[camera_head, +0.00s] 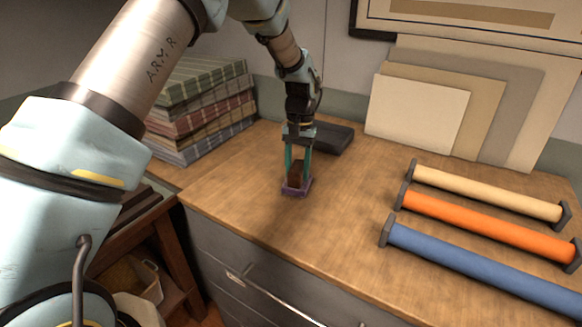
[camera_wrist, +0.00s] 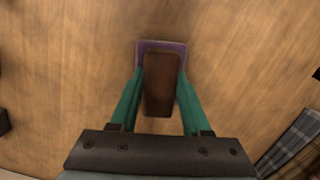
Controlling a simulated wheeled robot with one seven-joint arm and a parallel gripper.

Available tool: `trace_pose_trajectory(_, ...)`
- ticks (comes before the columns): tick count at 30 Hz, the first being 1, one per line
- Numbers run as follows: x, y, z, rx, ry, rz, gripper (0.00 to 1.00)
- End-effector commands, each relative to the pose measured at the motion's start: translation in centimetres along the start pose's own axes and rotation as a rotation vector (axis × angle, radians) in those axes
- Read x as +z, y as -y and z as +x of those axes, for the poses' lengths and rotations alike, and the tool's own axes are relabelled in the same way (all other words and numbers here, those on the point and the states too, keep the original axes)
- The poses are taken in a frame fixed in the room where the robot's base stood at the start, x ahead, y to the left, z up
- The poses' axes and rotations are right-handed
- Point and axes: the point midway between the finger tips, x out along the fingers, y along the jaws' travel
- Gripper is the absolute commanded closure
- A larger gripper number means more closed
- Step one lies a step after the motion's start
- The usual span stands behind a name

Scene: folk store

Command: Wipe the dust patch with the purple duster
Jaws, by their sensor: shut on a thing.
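The purple duster (camera_head: 296,189) has a brown block handle and a flat purple base. It is upright at the wooden counter top (camera_head: 350,180), near the middle-left. My gripper (camera_head: 298,176) points down with its green fingers on both sides of the handle, shut on it. In the wrist view, the brown handle sits between the fingers (camera_wrist: 162,78), and the purple base (camera_wrist: 160,45) shows beyond it. I cannot tell whether the base touches the wood. I cannot clearly make out the dust patch; the wood left of and below the duster looks slightly darker, possibly shadow.
Folded plaid cloths (camera_head: 200,110) are stacked at the back left. A dark flat box (camera_head: 332,138) lies behind my gripper. Cream (camera_head: 485,190), orange (camera_head: 490,225) and blue (camera_head: 480,265) rolls lie at right. Boards (camera_head: 415,110) lean on the wall. The front middle is clear.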

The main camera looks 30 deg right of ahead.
Motion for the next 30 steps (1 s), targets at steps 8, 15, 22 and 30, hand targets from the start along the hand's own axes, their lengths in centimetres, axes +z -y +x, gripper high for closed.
trace_pose_trajectory(8,0.5,-1.3,0.3,0.002,0.006,0.002,1.00)
trace_pose_trajectory(15,1.0,-3.2,0.3,0.002,0.007,0.002,1.00)
trace_pose_trajectory(22,1.2,-3.9,0.3,0.002,0.006,0.002,1.00)
trace_pose_trajectory(30,1.7,-5.9,0.1,0.002,0.005,0.003,1.00)
